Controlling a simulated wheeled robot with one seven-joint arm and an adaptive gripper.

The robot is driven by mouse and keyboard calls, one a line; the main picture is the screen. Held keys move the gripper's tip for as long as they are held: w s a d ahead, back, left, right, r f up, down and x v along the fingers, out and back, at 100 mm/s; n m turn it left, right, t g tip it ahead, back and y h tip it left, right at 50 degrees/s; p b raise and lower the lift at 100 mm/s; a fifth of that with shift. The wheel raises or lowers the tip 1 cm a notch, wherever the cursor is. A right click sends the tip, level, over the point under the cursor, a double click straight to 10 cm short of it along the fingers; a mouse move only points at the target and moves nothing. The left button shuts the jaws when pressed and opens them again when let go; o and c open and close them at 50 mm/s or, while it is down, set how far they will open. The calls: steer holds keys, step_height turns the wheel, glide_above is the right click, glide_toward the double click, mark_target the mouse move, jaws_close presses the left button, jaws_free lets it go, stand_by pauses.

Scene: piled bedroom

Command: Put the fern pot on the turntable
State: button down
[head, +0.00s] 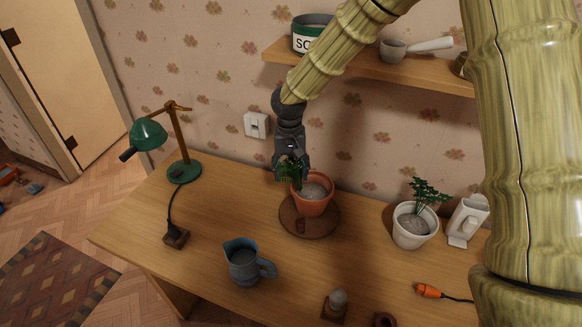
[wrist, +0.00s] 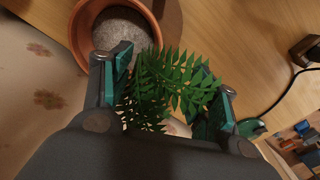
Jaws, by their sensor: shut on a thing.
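The fern pot, a terracotta pot (head: 313,205) with grey soil and green fronds, is over the round brown turntable (head: 289,224) on the desk. It looks about upright; I cannot tell whether its base touches the disc. My gripper (head: 291,176) comes down from above at the pot's back left rim, among the fronds. In the wrist view the pot (wrist: 78,32) is at the top left, beside the left finger. The fern fronds (wrist: 165,85) lie between the fingers of my gripper (wrist: 165,100) and hide the exact grip.
A white pot (head: 408,238) with a similar plant stands to the right, beside a white object (head: 466,222). A blue-grey jug (head: 243,265) stands in front, a green lamp (head: 150,136) at left. An orange plug (head: 428,291) lies front right. A shelf (head: 365,68) hangs above.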

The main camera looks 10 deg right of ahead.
steer(key=shift+f, duration=0.15)
stand_by(0.3)
steer(key=shift+c, duration=2.1)
jaws_free()
step_height(320, 180, up, 12)
steer(key=b, duration=0.3)
steer(key=shift+a, duration=0.1)
